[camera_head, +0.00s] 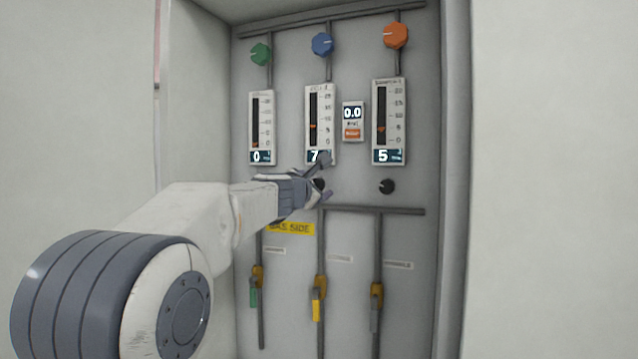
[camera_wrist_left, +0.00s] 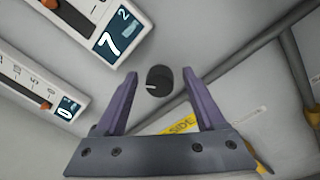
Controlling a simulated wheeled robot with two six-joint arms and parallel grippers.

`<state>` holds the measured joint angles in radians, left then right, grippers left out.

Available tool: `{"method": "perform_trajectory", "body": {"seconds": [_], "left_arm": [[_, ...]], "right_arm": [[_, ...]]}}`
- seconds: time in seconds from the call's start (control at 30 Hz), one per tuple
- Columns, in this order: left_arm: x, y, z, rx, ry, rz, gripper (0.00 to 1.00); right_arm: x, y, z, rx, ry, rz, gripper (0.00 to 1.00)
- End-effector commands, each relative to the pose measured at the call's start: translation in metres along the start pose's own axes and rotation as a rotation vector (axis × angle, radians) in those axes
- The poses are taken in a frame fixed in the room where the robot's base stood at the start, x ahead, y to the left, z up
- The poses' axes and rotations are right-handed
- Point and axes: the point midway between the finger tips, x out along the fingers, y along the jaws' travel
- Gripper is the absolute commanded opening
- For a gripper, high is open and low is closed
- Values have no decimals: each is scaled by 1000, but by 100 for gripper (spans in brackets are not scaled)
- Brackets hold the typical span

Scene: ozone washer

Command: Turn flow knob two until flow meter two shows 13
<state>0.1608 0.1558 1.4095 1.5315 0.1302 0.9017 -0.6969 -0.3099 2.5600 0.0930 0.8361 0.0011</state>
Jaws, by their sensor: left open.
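Flow meter two (camera_head: 320,120) is the middle of three upright meters on the panel. Its display reads 7 in the left wrist view (camera_wrist_left: 112,43); my gripper partly covers it in the head view. Flow knob two (camera_head: 319,186) is a small black knob below that meter. In the left wrist view the knob (camera_wrist_left: 160,80) sits between and just beyond the fingertips, with a white mark pointing left. My left gripper (camera_head: 325,177) is open around the line to the knob, with a visible gap on both sides. My right gripper is not in view.
The left meter (camera_head: 262,125) reads 0 and the right meter (camera_head: 389,120) reads 5. Another black knob (camera_head: 387,186) is below the right meter. A small display (camera_head: 352,113) shows 0.0. Pipes and valve handles (camera_head: 316,303) are below; cabinet side walls flank the panel.

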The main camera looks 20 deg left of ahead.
Motion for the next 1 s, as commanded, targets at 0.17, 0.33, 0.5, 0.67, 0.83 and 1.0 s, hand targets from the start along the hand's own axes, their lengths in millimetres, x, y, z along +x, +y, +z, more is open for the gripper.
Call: {"method": "perform_trajectory", "body": {"seconds": [0.17,0.33,0.5,0.67,0.83,1.0], "left_arm": [[2,0,0,0,0,0,72],[2,-1,0,0,0,-1,49],[2,0,0,1,0,-1,0],[2,-1,0,6,0,-1,0],[2,-1,-1,47,-3,1,0],[2,-2,-2,141,-8,5,0]], "right_arm": [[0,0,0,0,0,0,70],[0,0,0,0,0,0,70],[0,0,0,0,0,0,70],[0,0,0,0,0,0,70],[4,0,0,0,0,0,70],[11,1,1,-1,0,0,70]]}}
